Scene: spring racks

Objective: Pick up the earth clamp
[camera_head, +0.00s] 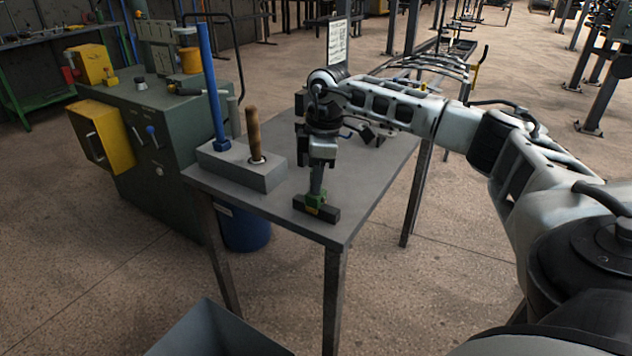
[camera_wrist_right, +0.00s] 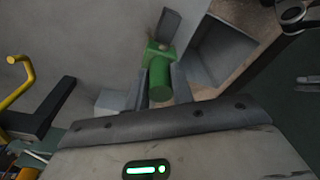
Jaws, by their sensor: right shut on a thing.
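The earth clamp appears as a small green piece with a dark bar (camera_head: 328,212) at the front corner of the grey table. My right gripper (camera_head: 316,198) points down at it and is shut on it. In the right wrist view the green clamp (camera_wrist_right: 160,80) shows as a green cylinder and block beyond the gripper's edge. The fingers hide part of it. I cannot tell whether it touches the tabletop. My left gripper is not in view.
On the grey table (camera_head: 290,215), a grey block (camera_head: 235,168) holds a blue rod (camera_head: 211,85) and a wooden handle (camera_head: 254,135), left of my gripper. A green machine cabinet (camera_head: 185,110) stands behind left. A grey-blue bin (camera_head: 205,335) is on the floor in front.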

